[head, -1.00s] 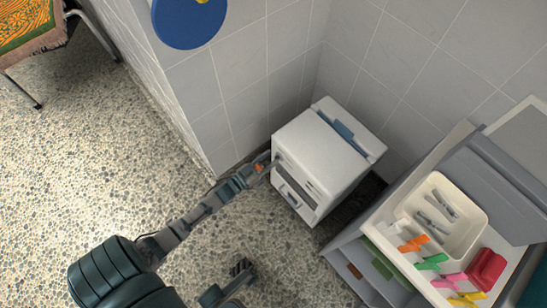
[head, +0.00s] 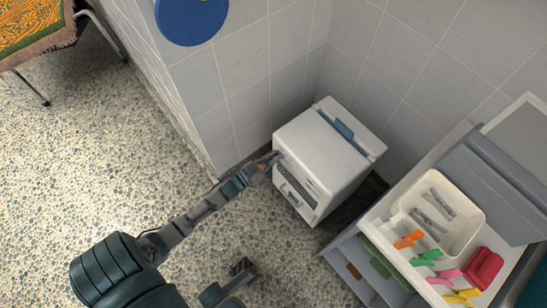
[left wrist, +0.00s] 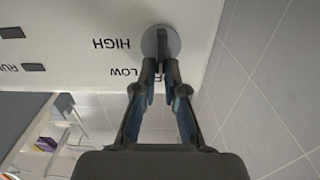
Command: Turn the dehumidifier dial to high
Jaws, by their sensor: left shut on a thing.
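The dehumidifier (head: 322,150) is a white box on the floor against the tiled wall. Its round grey dial (left wrist: 158,38) shows at the top of the left wrist view, beside the printed words HIGH and LOW, which appear upside down. Another label below the dial is partly hidden by the fingers. My left gripper (head: 270,160) reaches the near left top edge of the dehumidifier. In the left wrist view its fingertips (left wrist: 160,72) are closed together on the dial. The dial's pointer setting cannot be made out. A dark part of my body at the bottom may be my right gripper (head: 242,270).
A grey cart (head: 355,262) stands right of the dehumidifier, holding a cream tray (head: 470,222), coloured pegs and a red object (head: 484,268). A blue disc (head: 190,18) hangs on the wall. A cloth-covered table (head: 35,35) is at upper left. The pebbled floor at left is clear.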

